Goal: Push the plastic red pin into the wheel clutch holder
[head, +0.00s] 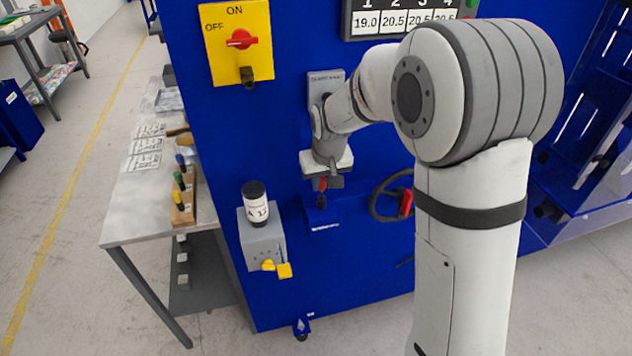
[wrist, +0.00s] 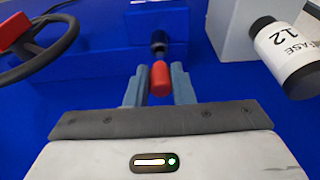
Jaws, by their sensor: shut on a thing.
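The red plastic pin (wrist: 160,78) sits between the two grey fingers of my gripper (wrist: 158,88) in the wrist view. My gripper is shut on it. A dark stem (wrist: 158,42) shows just beyond the pin, in line with it, at a blue block (wrist: 110,42) on the blue panel. I take this block as the wheel clutch holder, but cannot be sure. I cannot tell how deep the stem sits. In the head view my gripper (head: 323,184) points down just above the blue block (head: 322,215), with a bit of red at its fingertips.
A black handwheel (head: 388,198) with a red handle (head: 406,203) is right of the block. On the left, a grey box (head: 262,240) carries a labelled black-capped bottle (head: 256,206) and a yellow knob (head: 275,267). A workbench (head: 140,210) stands further left.

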